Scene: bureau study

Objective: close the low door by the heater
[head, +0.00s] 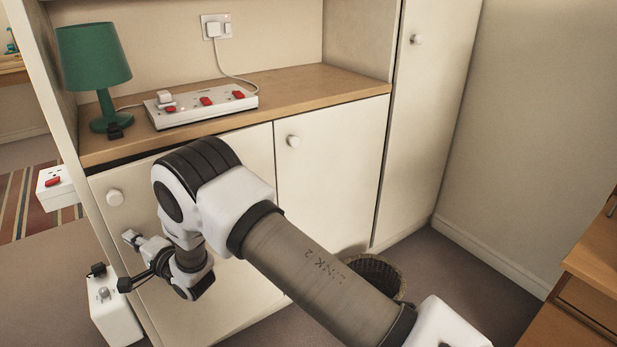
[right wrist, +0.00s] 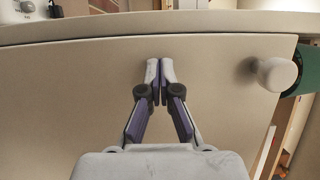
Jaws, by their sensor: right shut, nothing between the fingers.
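The low cream door (head: 235,165) with a round knob (head: 115,198) is the left one under the wooden counter. My right gripper (head: 131,238) is in front of this door, below the knob, partly hidden by my arm. In the right wrist view the shut, empty fingers (right wrist: 160,69) point at the door face (right wrist: 70,95), with the knob (right wrist: 276,74) to their right. Contact is unclear. A white box with a dial (head: 115,318), perhaps the heater, stands by the door's left side.
A green lamp (head: 95,60) and a power strip (head: 200,104) stand on the counter (head: 310,84). A second low door (head: 335,165) is to the right, beside a tall door (head: 428,110). A basket (head: 375,272) and a wooden drawer unit (head: 590,265) stand at the right.

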